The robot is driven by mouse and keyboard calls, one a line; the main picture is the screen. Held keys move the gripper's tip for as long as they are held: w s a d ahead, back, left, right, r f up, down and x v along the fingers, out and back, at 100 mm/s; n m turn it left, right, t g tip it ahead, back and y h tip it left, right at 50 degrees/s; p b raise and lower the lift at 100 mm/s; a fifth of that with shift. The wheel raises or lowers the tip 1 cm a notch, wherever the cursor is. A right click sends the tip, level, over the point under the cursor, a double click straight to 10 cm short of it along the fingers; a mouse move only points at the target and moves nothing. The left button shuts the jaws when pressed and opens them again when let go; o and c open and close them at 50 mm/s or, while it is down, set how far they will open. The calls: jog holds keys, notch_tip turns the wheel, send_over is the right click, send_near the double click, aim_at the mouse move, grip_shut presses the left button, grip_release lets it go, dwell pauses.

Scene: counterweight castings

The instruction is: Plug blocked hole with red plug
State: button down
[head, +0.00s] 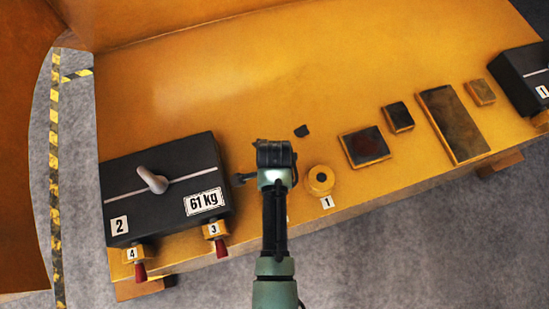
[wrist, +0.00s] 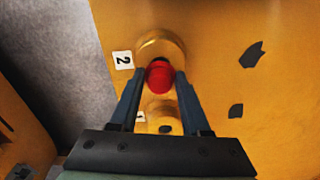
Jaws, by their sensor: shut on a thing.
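My gripper (wrist: 161,84) is shut on a red plug (wrist: 159,73), which shows between its fingertips in the wrist view. The plug overlaps the near edge of a round yellow boss (wrist: 160,44) beside a label 2. I cannot tell whether the plug touches this boss or is above it. A second boss (wrist: 158,108), by a label 1, is partly hidden between the fingers. In the head view the boss labelled 1 (head: 320,179) has a dark centre and sits right of my arm. My wrist hides the fingers, the held plug and boss 2 there.
A black 61 kg block (head: 165,205) with a grey handle stands left. Below it, small yellow fittings labelled 4 (head: 132,254) and 3 (head: 214,229) have red ends pointing down. Flat plates (head: 453,125) lie right, near another black block (head: 521,78). The yellow surface behind is mostly clear.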

jog(key=shift+f, duration=0.2)
jog(key=shift+f+b, duration=0.75)
jog(key=shift+f, duration=0.25)
jog(key=shift+c, duration=1.4)
grip_release()
notch_tip(320, 180, up, 13)
jog(key=b, duration=0.2)
